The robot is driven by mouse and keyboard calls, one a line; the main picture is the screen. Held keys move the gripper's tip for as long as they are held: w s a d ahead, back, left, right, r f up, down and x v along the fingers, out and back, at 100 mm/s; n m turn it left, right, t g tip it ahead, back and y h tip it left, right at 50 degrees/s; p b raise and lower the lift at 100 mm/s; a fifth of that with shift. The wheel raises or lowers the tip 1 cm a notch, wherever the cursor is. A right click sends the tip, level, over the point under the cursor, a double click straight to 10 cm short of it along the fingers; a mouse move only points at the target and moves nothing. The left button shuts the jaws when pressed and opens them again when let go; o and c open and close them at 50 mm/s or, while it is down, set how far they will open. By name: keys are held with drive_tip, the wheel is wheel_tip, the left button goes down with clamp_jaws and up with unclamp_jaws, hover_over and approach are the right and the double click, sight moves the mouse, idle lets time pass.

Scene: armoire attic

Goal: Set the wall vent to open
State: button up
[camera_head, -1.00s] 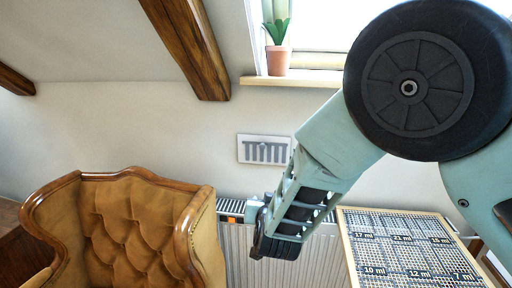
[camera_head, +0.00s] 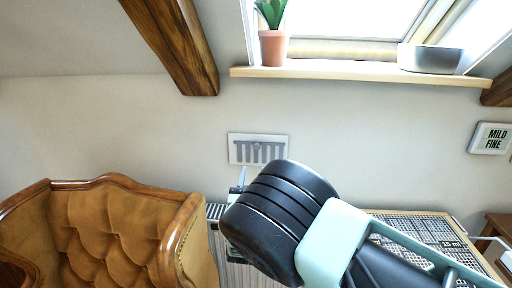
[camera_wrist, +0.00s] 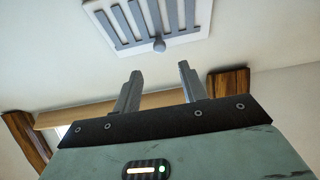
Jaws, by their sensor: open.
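The wall vent (camera_head: 236,150) is a white rectangular plate with a row of grey upright bars, on the wall below the window sill. It fills the top of the wrist view (camera_wrist: 204,14), where a small round grey knob (camera_wrist: 159,45) stands at its edge nearest my fingers. I cannot tell whether the bars are slots or slats. My gripper (camera_wrist: 160,71) is open and empty, its two fingers pointing toward the vent with the knob ahead of the gap, apart from it.
A tufted brown armchair (camera_head: 95,225) stands at the lower left. A radiator (camera_head: 214,211) and a patterned board (camera_head: 420,222) lie below the vent. A potted plant (camera_head: 273,48) and a grey box (camera_head: 430,59) stand on the sill (camera_head: 340,70). Wall around the vent is clear.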

sight(257, 148)
drive_tip(key=p+x, duration=0.2)
drive_tip(key=x, duration=0.7)
drive_tip(key=shift+w+r, duration=0.1)
drive_tip(key=shift+w, duration=0.3)
clamp_jaws()
